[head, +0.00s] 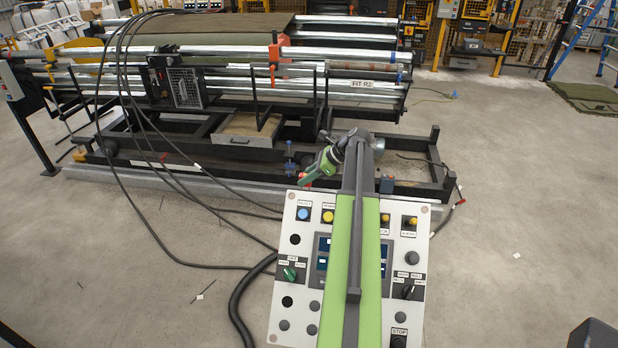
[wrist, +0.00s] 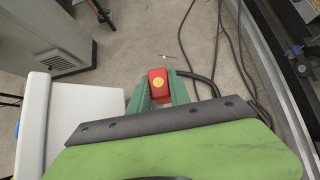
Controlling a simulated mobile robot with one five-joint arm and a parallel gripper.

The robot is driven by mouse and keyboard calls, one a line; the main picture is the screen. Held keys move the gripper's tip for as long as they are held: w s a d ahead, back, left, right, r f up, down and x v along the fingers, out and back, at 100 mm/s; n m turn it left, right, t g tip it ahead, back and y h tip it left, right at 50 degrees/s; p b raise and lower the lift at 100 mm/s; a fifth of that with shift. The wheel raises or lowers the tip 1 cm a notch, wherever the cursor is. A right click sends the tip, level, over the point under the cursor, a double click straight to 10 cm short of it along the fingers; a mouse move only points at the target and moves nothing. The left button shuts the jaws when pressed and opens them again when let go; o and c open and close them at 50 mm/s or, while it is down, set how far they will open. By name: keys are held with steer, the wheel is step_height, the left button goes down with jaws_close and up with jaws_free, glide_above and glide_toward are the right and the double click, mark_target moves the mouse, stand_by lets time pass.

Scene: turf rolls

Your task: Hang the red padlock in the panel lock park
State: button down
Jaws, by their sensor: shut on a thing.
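The red padlock (wrist: 158,85), with a yellow round mark on its face, sits between the green fingers of my gripper (wrist: 160,91) in the wrist view. My gripper is shut on it. In the head view my gripper (head: 313,174) points down and left, beyond the top edge of the control panel (head: 287,246), with a small red patch of the padlock (head: 305,181) at its tip. The padlock hangs clear of the panel. I cannot make out the panel lock park; my green arm covers the panel's middle.
The machine frame (head: 300,190) with long metal rollers stands behind the panel. Black cables (head: 205,230) run across the floor on the left. In the wrist view a grey cabinet (wrist: 50,62) stands top left, and a white box-like edge (wrist: 88,108) is left of my gripper.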

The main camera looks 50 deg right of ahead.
mark_target(306, 189)
steer(key=shift+f+b, duration=2.7)
steer(key=shift+f, duration=0.1)
steer(key=c, duration=1.1)
jaws_free()
steer(key=shift+r, duration=0.1)
